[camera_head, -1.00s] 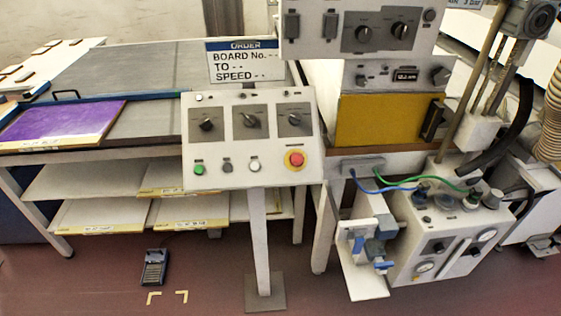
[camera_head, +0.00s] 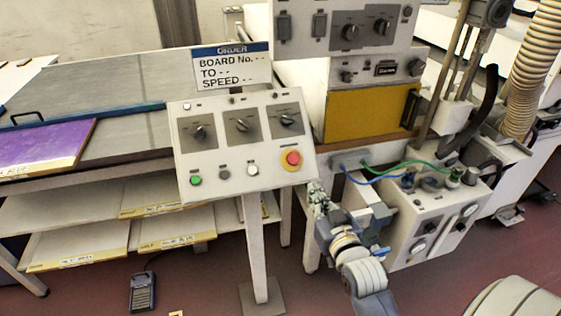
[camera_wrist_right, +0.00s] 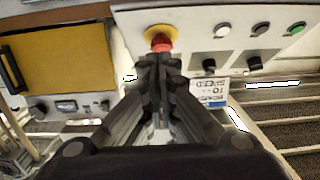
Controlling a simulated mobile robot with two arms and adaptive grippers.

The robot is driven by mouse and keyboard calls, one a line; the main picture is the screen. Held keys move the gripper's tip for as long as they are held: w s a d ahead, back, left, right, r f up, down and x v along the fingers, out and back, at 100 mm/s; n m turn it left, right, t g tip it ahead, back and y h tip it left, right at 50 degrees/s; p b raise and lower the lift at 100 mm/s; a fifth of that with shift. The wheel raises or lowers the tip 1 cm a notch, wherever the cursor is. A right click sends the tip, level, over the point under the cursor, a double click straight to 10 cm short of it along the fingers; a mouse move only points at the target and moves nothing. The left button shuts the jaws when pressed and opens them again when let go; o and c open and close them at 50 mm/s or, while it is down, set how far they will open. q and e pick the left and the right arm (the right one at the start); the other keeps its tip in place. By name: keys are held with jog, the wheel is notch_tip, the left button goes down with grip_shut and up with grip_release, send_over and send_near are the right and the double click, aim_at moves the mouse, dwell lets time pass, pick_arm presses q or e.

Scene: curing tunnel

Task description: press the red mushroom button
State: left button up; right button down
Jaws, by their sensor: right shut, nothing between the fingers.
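The red mushroom button (camera_head: 292,158) sits on a yellow round base at the lower right of the white control panel (camera_head: 222,158) on a post. My right gripper (camera_head: 315,190) is just below and to the right of the button in the head view. In the right wrist view the button (camera_wrist_right: 160,42) lies straight ahead of my shut, empty right fingertips (camera_wrist_right: 158,60). The tips overlap its lower edge in that view; I cannot tell whether they touch it. My left gripper is not in view.
The panel also has a green button (camera_head: 195,180), a grey and a white button, and three dark knobs. A sign (camera_head: 232,68) stands above it. The machine with a yellow door (camera_head: 368,112) and a pneumatic box (camera_head: 432,215) with hoses are to the right.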

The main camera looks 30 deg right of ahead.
aim_at(299, 160)
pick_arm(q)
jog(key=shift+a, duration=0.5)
pick_arm(e)
jog(key=shift+t, duration=0.5)
jog(key=r, duration=0.5)
jog(key=shift+s+a, duration=0.25)
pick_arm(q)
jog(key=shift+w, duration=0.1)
pick_arm(e)
jog(key=shift+w, duration=0.1)
jog(key=p+x, duration=0.1)
jog(key=x, duration=0.3)
jog(key=f+p+x, duration=0.1)
jog(key=x, duration=0.2)
jog(key=p+x, duration=0.1)
jog(key=x, duration=0.3)
jog(key=shift+w+d+f, duration=0.25)
jog(key=shift+w+f, duration=0.05)
jog(key=shift+f, duration=0.1)
jog(key=shift+w+d+f, duration=0.1)
jog(key=shift+w+f, duration=0.35)
jog(key=shift+f, duration=0.1)
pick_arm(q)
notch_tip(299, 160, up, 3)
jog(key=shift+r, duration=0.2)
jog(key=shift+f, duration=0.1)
pick_arm(e)
jog(key=shift+f, duration=0.1)
